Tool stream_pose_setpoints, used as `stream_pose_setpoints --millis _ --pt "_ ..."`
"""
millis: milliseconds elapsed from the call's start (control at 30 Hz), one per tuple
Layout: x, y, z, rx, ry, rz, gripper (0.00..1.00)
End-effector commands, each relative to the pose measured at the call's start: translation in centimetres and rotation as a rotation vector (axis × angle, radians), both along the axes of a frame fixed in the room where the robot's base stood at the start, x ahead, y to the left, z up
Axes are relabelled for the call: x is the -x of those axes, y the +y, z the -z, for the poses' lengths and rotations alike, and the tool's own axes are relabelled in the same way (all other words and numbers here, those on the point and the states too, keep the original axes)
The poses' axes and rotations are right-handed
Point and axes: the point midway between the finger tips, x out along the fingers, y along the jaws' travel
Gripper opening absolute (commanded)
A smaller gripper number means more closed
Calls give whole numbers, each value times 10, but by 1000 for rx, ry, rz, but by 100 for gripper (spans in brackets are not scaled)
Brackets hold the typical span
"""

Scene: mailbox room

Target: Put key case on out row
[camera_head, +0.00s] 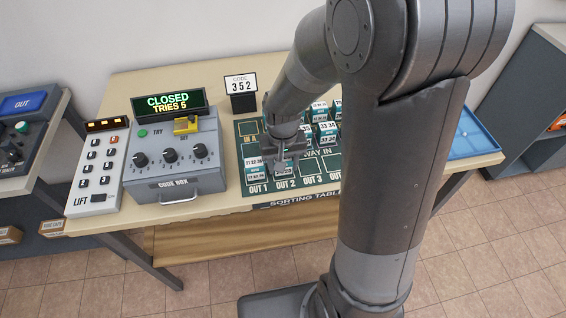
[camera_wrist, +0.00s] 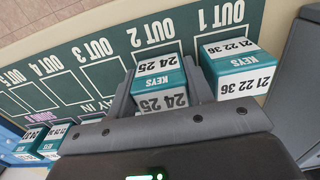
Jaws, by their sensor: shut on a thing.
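My gripper (camera_head: 284,158) is shut on a teal and white key case (camera_head: 284,170) marked KEYS 24 25, which also shows between the fingers in the wrist view (camera_wrist: 158,78). The held case is at the OUT 2 square of the green sorting mat (camera_head: 331,178), behind its label. I cannot tell whether it touches the mat. Another key case marked 21 22 36 (camera_wrist: 236,70) stands on OUT 1, beside my gripper. The OUT 3 square (camera_wrist: 104,74) looks empty. My arm hides part of the mat's right side in the head view.
Several more key cases (camera_head: 327,132) stand farther back on the mat. A grey code box (camera_head: 172,160) whose display reads CLOSED, TRIES 5 stands left of the mat, with a LIFT panel (camera_head: 97,168) beyond it. A blue tray (camera_head: 470,135) lies right.

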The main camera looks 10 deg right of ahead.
Motion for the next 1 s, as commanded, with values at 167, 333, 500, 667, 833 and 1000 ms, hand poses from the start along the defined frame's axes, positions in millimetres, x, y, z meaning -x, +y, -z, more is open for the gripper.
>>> stream_pose_setpoints --millis 167,333,500,667,833,1000 --pt "0 0 2 0 1 0 22" --pt "0 0 2 0 0 0 56" --pt "0 0 2 0 0 0 56" --pt "-1 0 -5 0 -4 0 56" --pt "-1 0 -32 -1 -7 0 56" --pt "-1 0 -69 0 -6 -1 56"
